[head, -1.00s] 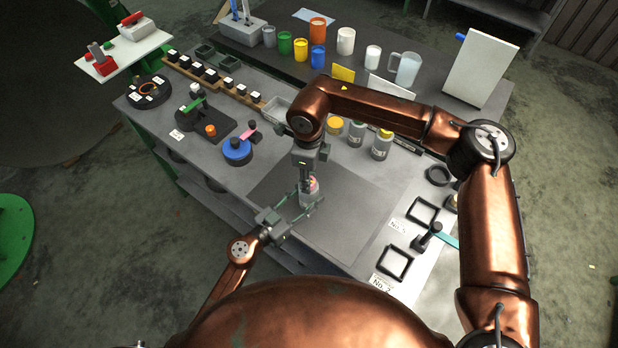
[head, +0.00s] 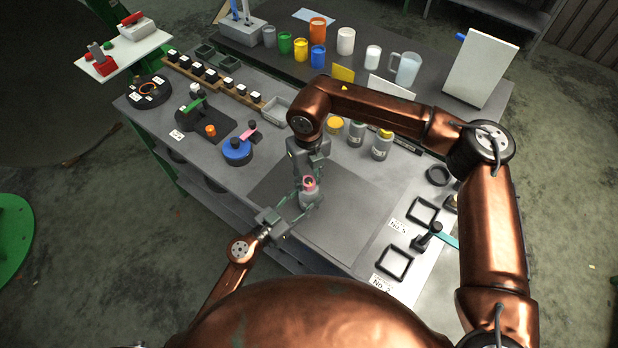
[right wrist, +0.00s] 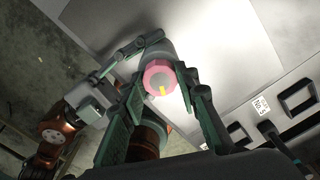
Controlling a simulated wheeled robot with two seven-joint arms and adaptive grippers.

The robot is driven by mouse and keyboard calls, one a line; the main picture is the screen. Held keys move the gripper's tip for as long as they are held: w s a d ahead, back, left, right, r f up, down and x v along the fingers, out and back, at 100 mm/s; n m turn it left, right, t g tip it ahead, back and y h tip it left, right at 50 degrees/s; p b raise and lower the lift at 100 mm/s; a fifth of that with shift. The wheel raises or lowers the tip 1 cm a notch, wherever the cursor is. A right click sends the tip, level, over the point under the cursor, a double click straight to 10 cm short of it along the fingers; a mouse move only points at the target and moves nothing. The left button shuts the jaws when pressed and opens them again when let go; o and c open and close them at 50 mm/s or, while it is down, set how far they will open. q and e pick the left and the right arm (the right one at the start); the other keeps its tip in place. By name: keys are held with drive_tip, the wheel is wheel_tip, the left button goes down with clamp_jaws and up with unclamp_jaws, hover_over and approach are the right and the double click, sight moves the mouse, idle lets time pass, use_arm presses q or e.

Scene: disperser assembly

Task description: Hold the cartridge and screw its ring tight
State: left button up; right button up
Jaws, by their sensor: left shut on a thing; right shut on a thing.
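The cartridge (head: 310,198) is a small grey upright body over the dark mat, with a pink ring (head: 309,182) on top. In the right wrist view the ring (right wrist: 158,76) is ribbed and has a yellow mark facing the camera. My left gripper (head: 305,201) comes in from the lower left and is shut on the grey cartridge body. My right gripper (head: 310,179) reaches down from above, with its fingers on either side of the ring, shut on it. The fingers hide part of the ring's edges, and the contact is small in the head view.
A blue round part (head: 237,151) stands left of the mat (head: 350,215). Jars (head: 382,144) stand behind it. Black square frames (head: 396,262) and a black-handled tool (head: 427,238) lie at the right. The mat around the cartridge is clear.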

sight(308, 181)
drive_tip(key=shift+m, duration=0.4)
drive_tip(key=o, duration=1.1)
drive_tip(key=shift+o, duration=0.2)
wheel_tip(308, 181, up, 12)
use_arm(q)
drive_tip(key=o, duration=1.7)
